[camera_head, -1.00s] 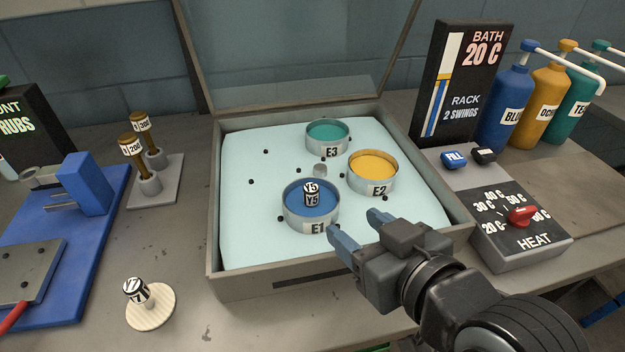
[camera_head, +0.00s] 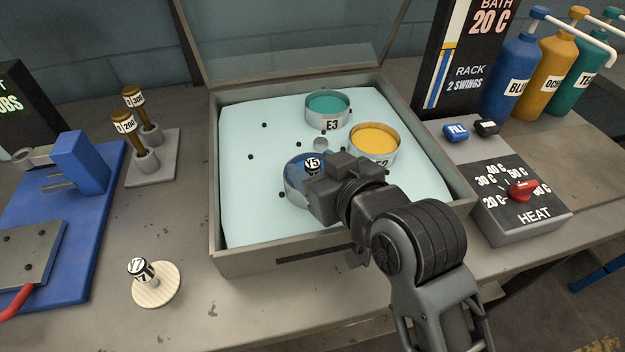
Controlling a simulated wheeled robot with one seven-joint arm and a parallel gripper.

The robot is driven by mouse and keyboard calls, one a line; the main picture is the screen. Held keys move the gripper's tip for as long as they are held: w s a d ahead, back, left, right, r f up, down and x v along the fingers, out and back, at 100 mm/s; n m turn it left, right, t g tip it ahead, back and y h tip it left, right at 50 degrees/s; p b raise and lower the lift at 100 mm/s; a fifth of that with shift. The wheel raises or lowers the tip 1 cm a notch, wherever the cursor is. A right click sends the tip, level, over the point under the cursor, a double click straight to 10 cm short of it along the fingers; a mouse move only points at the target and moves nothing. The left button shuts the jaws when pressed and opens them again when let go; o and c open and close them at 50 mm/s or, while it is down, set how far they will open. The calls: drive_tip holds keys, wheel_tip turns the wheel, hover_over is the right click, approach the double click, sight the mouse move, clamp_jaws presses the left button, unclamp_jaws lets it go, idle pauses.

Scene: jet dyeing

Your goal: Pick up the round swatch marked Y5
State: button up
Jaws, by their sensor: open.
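The knob marked Y5 (camera_head: 312,163) stands up from the blue-filled cup E1 (camera_head: 294,184) in the bath box; the round swatch under it is not clearly visible. My gripper (camera_head: 314,184) is open over the right part of this cup, right by the Y5 knob. The gripper body hides much of the cup and its label. I cannot tell whether the fingers touch the knob or stand on both sides of it.
The bath box (camera_head: 238,262) has an open lid. Teal cup E3 (camera_head: 327,109) and yellow cup E2 (camera_head: 374,141) stand behind. A Y7 swatch (camera_head: 155,290) lies on the table at left. The heat control (camera_head: 520,220) is at right.

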drive_tip(key=shift+c, duration=0.2)
clamp_jaws()
idle(0.3)
